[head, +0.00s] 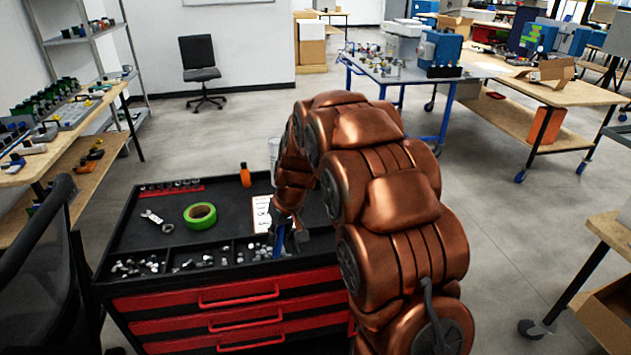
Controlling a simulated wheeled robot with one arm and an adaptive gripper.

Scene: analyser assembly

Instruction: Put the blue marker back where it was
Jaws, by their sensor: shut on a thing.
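A blue marker (279,241) is upright in my gripper (288,240), which is shut on it, over the front right part of the black-topped tool cart (160,228). Its lower end is near the small-parts compartments along the cart's front edge. I cannot tell whether it touches the cart. My copper-coloured arm hides the right part of the cart top.
Front compartments hold loose metal parts (135,267). A black chair (45,270) stands left.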

